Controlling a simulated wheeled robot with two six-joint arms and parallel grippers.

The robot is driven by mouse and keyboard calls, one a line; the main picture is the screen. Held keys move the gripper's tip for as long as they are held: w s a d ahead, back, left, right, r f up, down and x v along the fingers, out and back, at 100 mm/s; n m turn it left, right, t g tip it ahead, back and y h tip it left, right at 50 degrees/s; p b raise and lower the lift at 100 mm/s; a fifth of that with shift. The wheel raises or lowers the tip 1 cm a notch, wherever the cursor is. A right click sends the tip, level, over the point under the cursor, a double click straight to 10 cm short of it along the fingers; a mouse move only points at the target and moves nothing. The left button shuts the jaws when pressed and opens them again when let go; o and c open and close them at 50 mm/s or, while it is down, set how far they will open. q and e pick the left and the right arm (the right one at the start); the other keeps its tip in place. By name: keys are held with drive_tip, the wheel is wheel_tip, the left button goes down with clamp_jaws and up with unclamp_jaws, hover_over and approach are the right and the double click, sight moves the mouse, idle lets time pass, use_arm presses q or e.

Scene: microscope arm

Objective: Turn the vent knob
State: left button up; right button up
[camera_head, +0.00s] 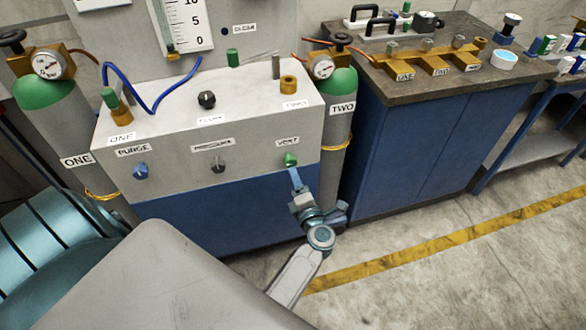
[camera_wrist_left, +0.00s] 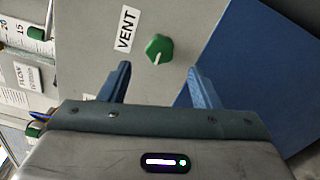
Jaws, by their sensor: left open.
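The green vent knob (camera_head: 290,159) sits on the front panel of the grey console, at its right end under a VENT label (camera_head: 287,141). In the left wrist view, the knob (camera_wrist_left: 158,48) is a green hexagon with a small pale mark pointing down, beside its VENT label. My left gripper (camera_head: 296,178) is just in front of the knob and slightly below it in the head view. In the wrist view the fingers of this gripper (camera_wrist_left: 159,70) are apart and empty, with the knob centred between and just beyond their tips. My right gripper is not in view.
The panel also has a blue purge knob (camera_head: 140,170) and a grey middle knob (camera_head: 218,165), both well left. A black knob (camera_head: 207,99) and brass fittings stand on top. Gas cylinder TWO (camera_head: 338,120) stands close right of the console. Open floor (camera_head: 430,245) lies front right.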

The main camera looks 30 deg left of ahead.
use_arm(q)
drive_tip(key=v, duration=0.3)
drive_tip(key=shift+f, duration=0.1)
idle(0.4)
